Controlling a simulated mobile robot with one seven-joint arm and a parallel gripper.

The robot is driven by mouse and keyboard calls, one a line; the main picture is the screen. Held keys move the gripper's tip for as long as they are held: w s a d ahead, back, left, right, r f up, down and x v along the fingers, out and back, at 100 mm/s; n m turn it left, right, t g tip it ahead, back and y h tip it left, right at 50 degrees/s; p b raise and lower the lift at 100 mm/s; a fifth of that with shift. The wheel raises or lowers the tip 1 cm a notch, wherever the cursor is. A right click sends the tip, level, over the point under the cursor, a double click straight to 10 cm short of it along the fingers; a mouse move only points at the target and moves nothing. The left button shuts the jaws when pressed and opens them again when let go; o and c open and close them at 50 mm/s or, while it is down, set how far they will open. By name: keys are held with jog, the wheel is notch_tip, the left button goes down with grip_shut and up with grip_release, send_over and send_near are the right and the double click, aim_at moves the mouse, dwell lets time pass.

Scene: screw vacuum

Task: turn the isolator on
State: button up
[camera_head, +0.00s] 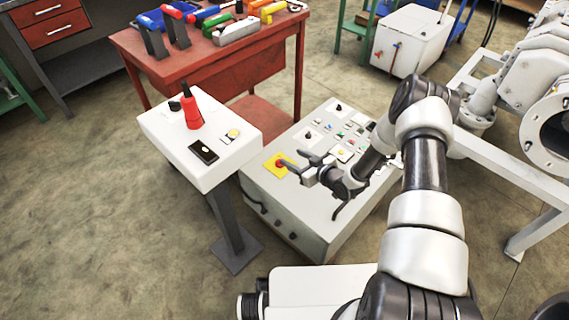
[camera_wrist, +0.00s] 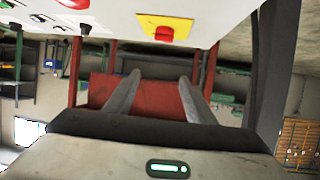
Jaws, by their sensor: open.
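The isolator is a red knob (camera_head: 280,164) on a yellow square plate (camera_head: 269,161), at the left end of the grey control box's sloped top. In the wrist view the red knob (camera_wrist: 164,34) and yellow plate (camera_wrist: 181,24) show at the top centre, on the pale panel. My gripper (camera_head: 297,159) is over the box, close beside the knob. In the wrist view its two fingers (camera_wrist: 160,80) are apart with nothing between them, and the knob shows above their tips. Contact is not visible.
The control box (camera_head: 290,213) carries several other buttons and switches. A white pedestal panel (camera_head: 185,140) with a red-and-black handle (camera_head: 191,112) stands to its left. A red workbench (camera_head: 215,70) with tools is behind. White machinery (camera_head: 535,75) stands at right. Open floor lies at left.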

jog(key=b, duration=0.2)
send_near(285, 170)
jog(key=w+a+r, duration=0.1)
jog(key=w+a, duration=0.1)
jog(key=shift+w+a+r, duration=0.1)
jog(key=shift+w+r, duration=0.25)
jog(key=shift+w, duration=0.05)
jog(key=b+x, duration=0.1)
jog(key=x, duration=0.5)
jog(key=shift+r, duration=0.1)
jog(key=shift+b+x, duration=0.35)
jog(key=shift+x, duration=0.4)
jog(key=shift+w, duration=0.1)
jog(key=shift+r, duration=0.1)
jog(key=c, duration=1)
